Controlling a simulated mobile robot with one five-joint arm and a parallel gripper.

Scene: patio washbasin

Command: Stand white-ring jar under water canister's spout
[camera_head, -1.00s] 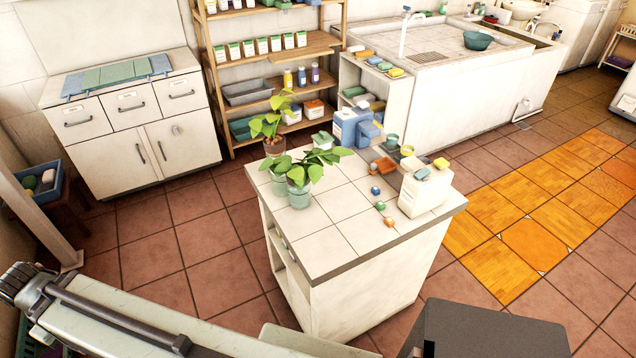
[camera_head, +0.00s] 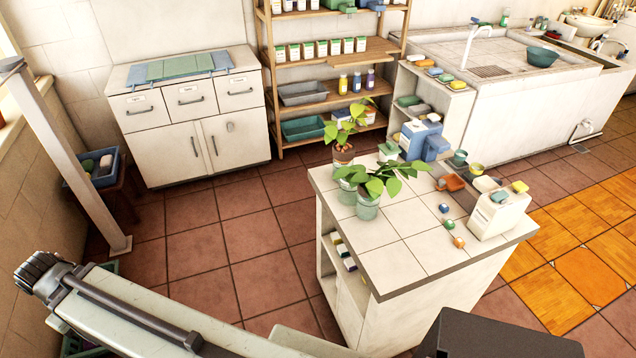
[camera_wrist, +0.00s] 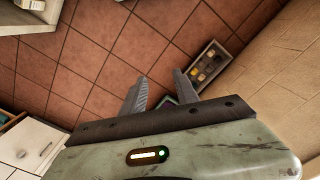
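No jar with a clear white ring can be made out. Small jars or cups (camera_head: 460,158) stand at the back of the tiled island, too small to tell ring colours. A blue-and-white canister-like container (camera_head: 415,140) stands at the island's back edge; its spout cannot be made out. A white block-shaped container (camera_head: 497,214) stands on the island's right side. My gripper (camera_wrist: 160,78) shows in the wrist view with its two fingers apart and nothing between them, above the floor.
The tiled island (camera_head: 415,255) also carries potted plants (camera_head: 367,206) and small coloured pieces (camera_head: 449,224). A white cabinet (camera_head: 178,155), a wooden shelf (camera_head: 330,88) and the washbasin counter (camera_head: 450,50) line the back. Open floor (camera_head: 205,205) lies left of the island.

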